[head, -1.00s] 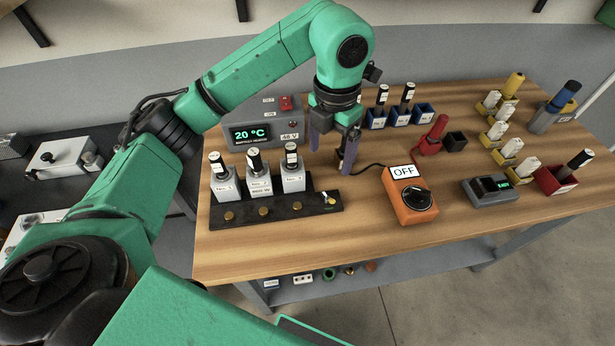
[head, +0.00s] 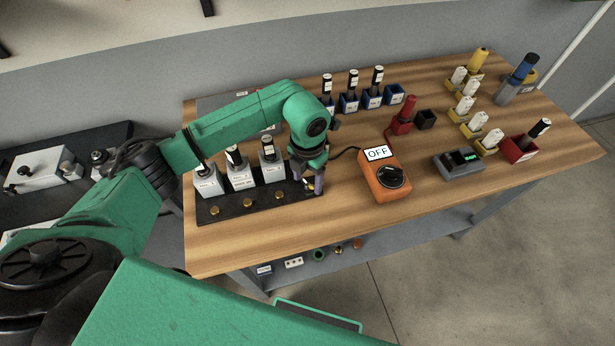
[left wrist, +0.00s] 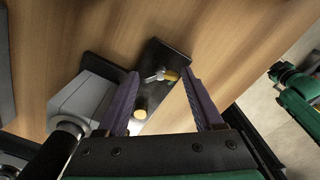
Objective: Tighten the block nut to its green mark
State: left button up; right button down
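The black block (head: 236,207) lies along the front left of the table, with several brass knobs on its front edge. The block nut (left wrist: 158,76), a small silver winged piece beside a yellow-brass part, sits near the block's end in the left wrist view. My left gripper (head: 314,187) is over the block's right end and largely covers the nut in the head view. In the left wrist view my left gripper (left wrist: 205,73) has its purple fingers wide apart, with the nut ahead between them, nearer the left finger; nothing is held. I cannot make out the green mark. My right gripper is not seen.
Grey modules with black-capped handles (head: 240,178) stand on the block, left of my gripper. An orange meter (head: 386,183) reading OFF lies to the right, its cable running behind my gripper. A grey device (head: 459,164) and a red holder (head: 519,150) stand further right. The table front is clear.

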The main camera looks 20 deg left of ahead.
pick_arm(q)
jog(key=c, duration=0.8)
jog(key=shift+f+m+b, duration=0.15)
jog(key=shift+m+b, duration=0.75)
jog(key=shift+b, duration=0.35)
jog(key=shift+c, duration=0.2)
jog(key=m+b, duration=0.2)
jog(key=b, duration=0.1)
jog(key=shift+m, duration=0.4)
jog(key=shift+m+b, duration=0.8)
jog(key=shift+b, duration=0.25)
jog(key=shift+r+m+b, duration=0.2)
jog(key=shift+m+b, duration=0.1)
jog(key=shift+m, duration=0.1)
jog(key=o, duration=1.4)
